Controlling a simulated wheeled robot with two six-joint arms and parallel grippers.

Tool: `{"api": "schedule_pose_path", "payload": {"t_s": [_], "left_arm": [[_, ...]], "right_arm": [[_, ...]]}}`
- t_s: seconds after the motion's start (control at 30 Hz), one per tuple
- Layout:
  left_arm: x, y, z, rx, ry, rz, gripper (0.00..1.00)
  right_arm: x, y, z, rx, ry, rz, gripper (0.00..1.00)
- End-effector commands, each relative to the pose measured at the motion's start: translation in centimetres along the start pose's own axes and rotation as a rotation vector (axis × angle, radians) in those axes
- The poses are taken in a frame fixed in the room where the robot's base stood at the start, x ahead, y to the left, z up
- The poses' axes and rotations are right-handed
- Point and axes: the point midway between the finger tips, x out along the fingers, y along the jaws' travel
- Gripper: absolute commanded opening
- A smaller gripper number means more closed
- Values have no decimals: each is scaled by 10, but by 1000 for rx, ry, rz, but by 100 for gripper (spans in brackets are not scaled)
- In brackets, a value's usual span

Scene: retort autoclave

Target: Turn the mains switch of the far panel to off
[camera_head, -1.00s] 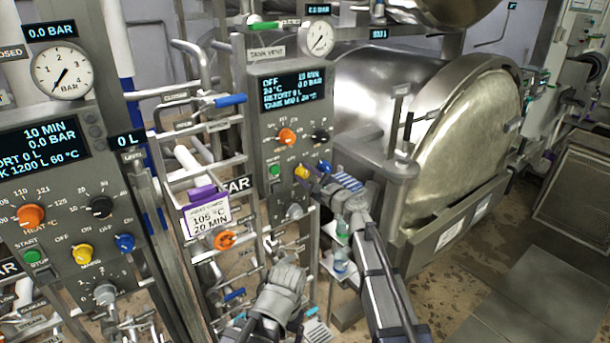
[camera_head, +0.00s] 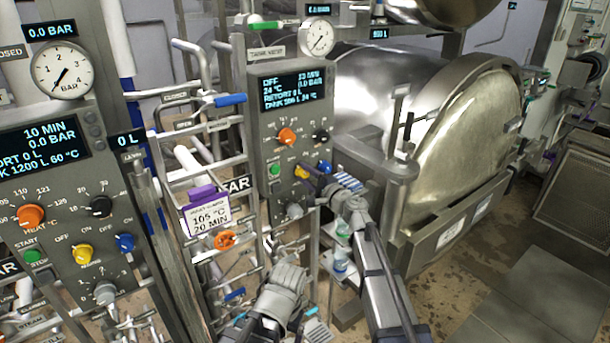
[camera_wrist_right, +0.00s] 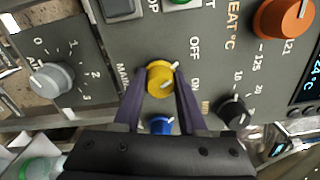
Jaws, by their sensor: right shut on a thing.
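The far panel (camera_head: 259,150) has a screen whose first word is OFF. Its yellow mains switch (camera_wrist_right: 160,76) lies between the two dark purple fingers of my right gripper (camera_wrist_right: 158,92) in the wrist view. The switch's pale pointer line slants up and right in that view, toward the side of the OFF label. In the head view my right gripper (camera_head: 308,172) is at the panel's lower right and largely covers the switch. My left arm's wrist (camera_head: 281,288) is low in the head view; its fingers cannot be made out.
A blue knob (camera_wrist_right: 160,125) sits close beside the yellow switch, with a black knob (camera_wrist_right: 234,111) and an orange knob (camera_wrist_right: 284,18) nearby. A grey rotary knob (camera_wrist_right: 51,79) is on the other side. The near panel (camera_head: 60,215) stands at left, and the steel retort (camera_head: 460,140) at right.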

Motion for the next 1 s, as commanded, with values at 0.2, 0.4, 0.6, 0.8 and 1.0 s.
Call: {"api": "schedule_pose_path", "payload": {"t_s": [0.2, 0.4, 0.6, 0.8, 1.0], "left_arm": [[0, 0, 0, 0, 0, 0, 88], [0, 0, 0, 0, 0, 0, 88], [0, 0, 0, 0, 0, 0, 88], [0, 0, 0, 0, 0, 0, 88], [0, 0, 0, 0, 0, 0, 88]], "right_arm": [[0, 1, 1, -8, -1, 2, 0], [-1, 1, 1, -7, -1, 2, 47], [0, 1, 0, -5, -1, 1, 69], [0, 0, 0, -4, 0, 1, 71], [-6, 0, 0, -4, 0, 1, 71]]}}
